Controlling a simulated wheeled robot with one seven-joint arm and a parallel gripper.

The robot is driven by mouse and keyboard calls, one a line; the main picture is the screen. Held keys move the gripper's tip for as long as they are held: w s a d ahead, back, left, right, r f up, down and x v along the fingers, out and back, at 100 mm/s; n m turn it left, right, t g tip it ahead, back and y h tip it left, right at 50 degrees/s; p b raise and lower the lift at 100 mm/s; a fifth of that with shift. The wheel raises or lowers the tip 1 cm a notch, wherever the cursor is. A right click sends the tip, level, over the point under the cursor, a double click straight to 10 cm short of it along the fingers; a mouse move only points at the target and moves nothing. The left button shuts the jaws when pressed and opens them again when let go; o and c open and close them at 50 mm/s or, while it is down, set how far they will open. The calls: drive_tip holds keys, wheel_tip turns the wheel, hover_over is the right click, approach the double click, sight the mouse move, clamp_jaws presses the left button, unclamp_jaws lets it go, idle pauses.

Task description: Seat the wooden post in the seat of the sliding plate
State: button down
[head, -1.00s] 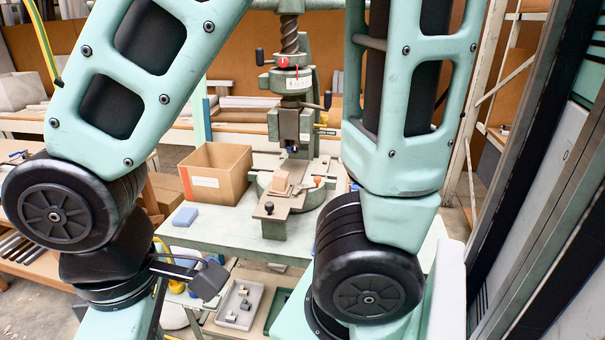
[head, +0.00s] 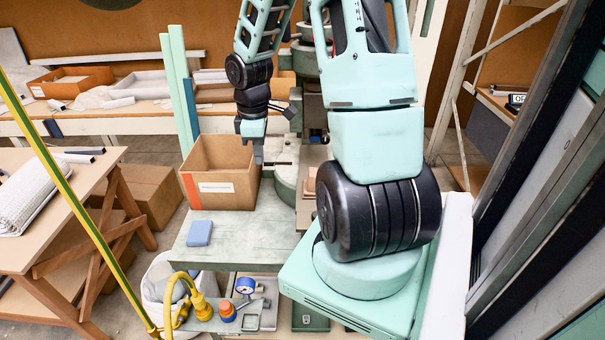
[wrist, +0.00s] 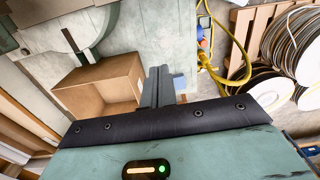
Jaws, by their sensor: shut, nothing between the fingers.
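My gripper (head: 259,160) is shut and empty, pointing down beside the right edge of the open cardboard box, left of the press. Its closed fingers (wrist: 157,86) also show in the wrist view, in front of the box. The sliding plate (head: 304,212) shows as a brown strip at the front of the press. A small wooden piece (head: 311,179) stands on it, apart from my gripper and to its right; I cannot tell whether this is the post. My own arm hides the plate's right side, and I cannot make out the seat.
The cardboard box (head: 222,188) stands on the pale green press table (head: 232,235), with a blue block (head: 199,233) in front. The press (head: 283,150) is partly behind my arm. A yellow hose (head: 176,305) is below at the left.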

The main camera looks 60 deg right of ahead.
sight(309, 186)
drive_tip(key=s+d+f, duration=0.2)
drive_tip(key=s+d, duration=0.2)
drive_tip(key=d, duration=0.3)
drive_tip(key=f, duration=0.3)
drive_tip(key=s+d+f+p, duration=0.1)
drive_tip(key=f, duration=0.2)
drive_tip(key=f+p, duration=0.1)
drive_tip(key=f, duration=0.2)
drive_tip(key=shift+s+d+f, duration=0.1)
drive_tip(key=shift+s+d, duration=0.15)
drive_tip(key=shift+s, duration=0.1)
drive_tip(key=shift+s+d+f+p, duration=0.15)
drive_tip(key=shift+s+d+p, duration=0.25)
drive_tip(key=shift+s, duration=0.3)
